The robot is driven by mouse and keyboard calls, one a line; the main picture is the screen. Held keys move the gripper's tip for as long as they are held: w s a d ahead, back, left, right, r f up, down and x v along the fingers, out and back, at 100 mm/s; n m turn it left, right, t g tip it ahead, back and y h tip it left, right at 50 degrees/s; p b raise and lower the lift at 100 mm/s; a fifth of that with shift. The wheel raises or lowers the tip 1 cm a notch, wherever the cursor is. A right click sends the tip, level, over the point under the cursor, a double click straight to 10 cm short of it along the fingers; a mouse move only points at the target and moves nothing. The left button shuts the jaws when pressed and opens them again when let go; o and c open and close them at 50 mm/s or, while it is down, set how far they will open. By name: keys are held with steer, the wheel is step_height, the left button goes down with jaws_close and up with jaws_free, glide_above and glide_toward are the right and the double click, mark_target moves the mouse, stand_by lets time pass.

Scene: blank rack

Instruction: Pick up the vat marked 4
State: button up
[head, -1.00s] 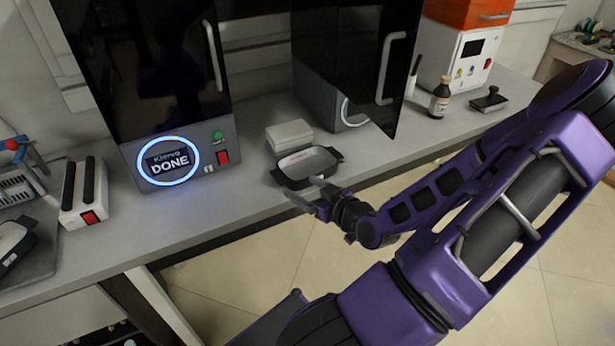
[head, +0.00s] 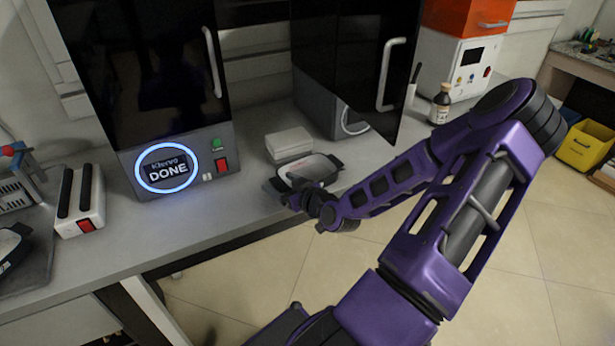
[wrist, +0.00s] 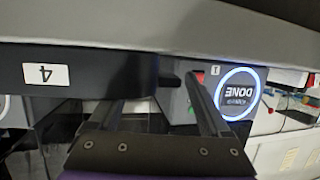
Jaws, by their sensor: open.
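The vat marked 4 is a black tray with handles and a pale inside (head: 318,168), resting on the counter in the head view. In the wrist view its dark wall (wrist: 100,70) fills the upper left, with a white label reading 4 upside down. My gripper (wrist: 155,90) is open at the vat's near side. A short black tab of the vat (wrist: 171,79) appears between the two fingers; contact cannot be told. In the head view my gripper (head: 290,190) is at the vat's front left edge, its fingertips partly hidden.
A stacked white block (head: 288,142) sits just behind the vat. A machine with a lit DONE ring (head: 167,168) stands left, and a second machine with an open dark door (head: 365,75) stands behind. A brown bottle (head: 440,104) is further right. Bare counter (head: 235,200) lies left of the vat.

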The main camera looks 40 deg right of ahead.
jaws_close()
steer(key=shift+r, duration=0.2)
stand_by(0.3)
